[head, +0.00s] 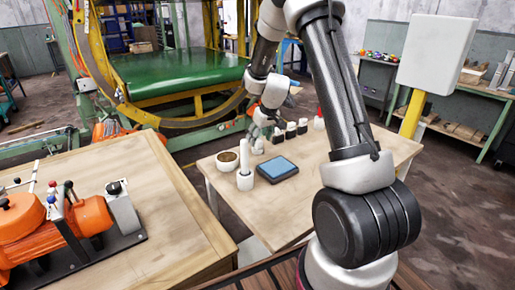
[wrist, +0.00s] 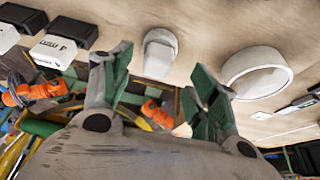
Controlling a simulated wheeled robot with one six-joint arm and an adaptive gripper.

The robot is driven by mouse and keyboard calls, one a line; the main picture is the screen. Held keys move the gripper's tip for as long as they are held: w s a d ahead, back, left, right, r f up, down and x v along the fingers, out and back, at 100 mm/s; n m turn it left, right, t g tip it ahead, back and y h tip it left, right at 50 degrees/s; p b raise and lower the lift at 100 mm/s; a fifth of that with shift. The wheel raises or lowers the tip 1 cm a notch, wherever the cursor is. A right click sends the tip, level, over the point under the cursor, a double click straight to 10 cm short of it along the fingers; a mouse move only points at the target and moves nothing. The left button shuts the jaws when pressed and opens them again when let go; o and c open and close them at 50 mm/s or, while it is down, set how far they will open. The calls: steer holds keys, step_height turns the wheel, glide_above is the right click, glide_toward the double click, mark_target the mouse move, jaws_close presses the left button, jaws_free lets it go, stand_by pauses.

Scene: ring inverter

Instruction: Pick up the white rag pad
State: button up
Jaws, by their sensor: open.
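My gripper (head: 262,122) reaches down over the back part of the wooden table in the head view. In the wrist view its two green-padded fingers (wrist: 163,72) are spread with nothing between them. A small white, round-ended object (wrist: 160,52) lies on the table just beyond the fingertips. It may be the white rag pad, but I cannot tell for sure. In the head view a small pale shape (head: 259,146) shows just below my gripper, partly hidden by it.
The wooden table (head: 345,160) holds a bowl with brown contents (head: 227,157), a white upright bottle (head: 245,172), a blue pad in a dark tray (head: 278,168) and several black-and-white blocks (head: 290,130). In the wrist view, a white round rim (wrist: 257,72) stands right of the fingers.

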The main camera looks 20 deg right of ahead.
mark_target(258, 140)
steer(key=x, duration=0.3)
steer(key=shift+w+d+f, duration=0.15)
steer(key=shift+w+f, duration=0.1)
steer(key=shift+w, duration=0.05)
steer(key=shift+c, duration=0.2)
steer(key=shift+s, duration=0.1)
steer(key=c, duration=1.2)
